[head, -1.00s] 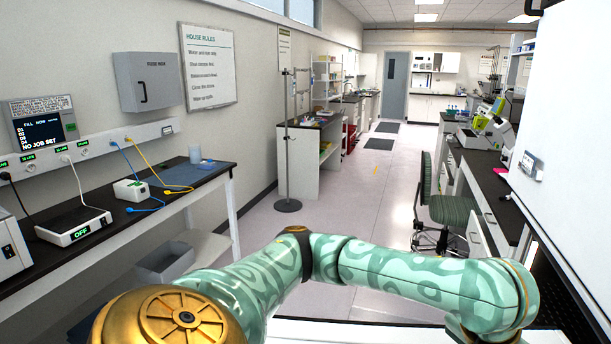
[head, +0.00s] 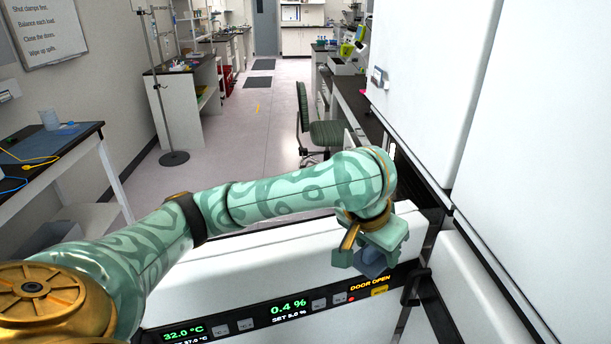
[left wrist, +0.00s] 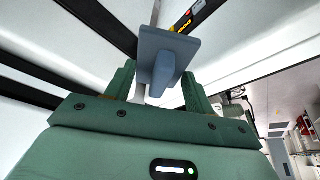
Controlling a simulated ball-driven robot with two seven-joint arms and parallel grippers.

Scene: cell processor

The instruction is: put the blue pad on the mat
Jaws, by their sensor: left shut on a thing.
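My left gripper (head: 371,245) is in front of the white machine, just above its display strip. It is shut on a blue-grey pad (head: 372,264), which hangs below the fingers in the head view. In the left wrist view, the pad (left wrist: 170,46) shows as a flat plate with a narrower grip block between the two fingers of the gripper (left wrist: 157,82). A dark blue-grey mat (head: 34,149) lies on the bench at the far left, partly cut off by the picture edge. My right gripper is not in view.
The white machine (head: 270,262) fills the front; its display reads "DOOR OPEN". Tall white panels (head: 530,120) stand close on the right. The bench (head: 85,137) at left holds a cup (head: 49,119) and cables. A pole stand (head: 173,158) and a chair (head: 325,130) stand around clear floor.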

